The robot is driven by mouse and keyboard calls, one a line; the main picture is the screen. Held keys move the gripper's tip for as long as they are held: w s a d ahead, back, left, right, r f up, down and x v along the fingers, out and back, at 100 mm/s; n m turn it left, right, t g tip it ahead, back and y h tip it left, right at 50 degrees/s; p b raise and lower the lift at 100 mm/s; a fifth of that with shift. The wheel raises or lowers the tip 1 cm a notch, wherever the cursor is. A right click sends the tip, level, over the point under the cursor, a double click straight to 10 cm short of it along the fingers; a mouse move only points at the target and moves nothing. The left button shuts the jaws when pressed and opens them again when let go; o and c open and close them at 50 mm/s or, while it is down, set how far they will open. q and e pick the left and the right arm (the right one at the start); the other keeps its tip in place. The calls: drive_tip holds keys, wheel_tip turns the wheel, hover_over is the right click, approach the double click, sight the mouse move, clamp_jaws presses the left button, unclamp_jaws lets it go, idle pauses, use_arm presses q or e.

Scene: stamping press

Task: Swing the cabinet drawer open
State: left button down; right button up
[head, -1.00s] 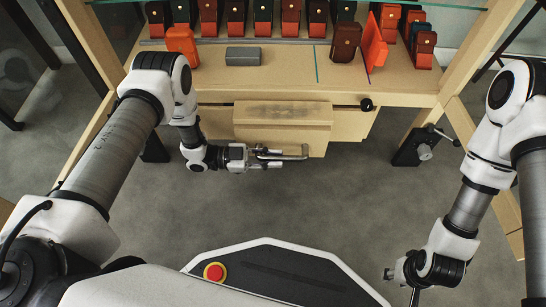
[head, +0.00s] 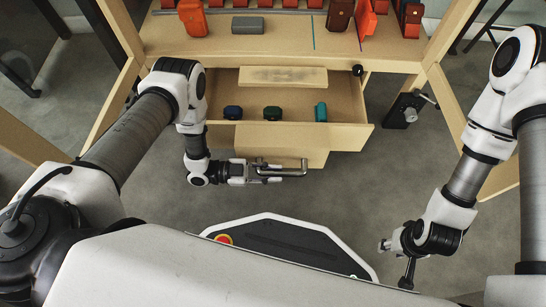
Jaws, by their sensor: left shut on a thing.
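The wooden cabinet drawer (head: 345,134) stands pulled out below the worktop, with its inside showing. Two dark blocks, one blue (head: 233,113) and one green (head: 273,113), and a teal block (head: 321,112) stand in it. A grey bar handle (head: 303,168) is at the drawer's front. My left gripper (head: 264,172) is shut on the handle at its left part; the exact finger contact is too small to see. My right gripper (head: 408,275) hangs low at the right, apart from the drawer, and its fingers are unclear.
The worktop (head: 285,42) above carries a grey box (head: 248,25) and several orange and brown cases. A black round knob (head: 358,70) sits at the worktop's front edge. A black clamp-like fixture (head: 403,112) is by the right leg.

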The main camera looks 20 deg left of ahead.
use_arm(q)
drive_tip(key=s+d+p, duration=0.2)
drive_tip(key=s+p, duration=0.1)
drive_tip(key=s, duration=0.4)
drive_tip(key=shift+s, duration=0.3)
drive_tip(key=c, duration=1)
unclamp_jaws()
drive_tip(key=shift+c, duration=0.2)
drive_tip(key=shift+a, duration=0.15)
drive_tip(key=v, duration=1.1)
drive_tip(key=shift+s+a, duration=0.2)
drive_tip(key=shift+a, duration=0.2)
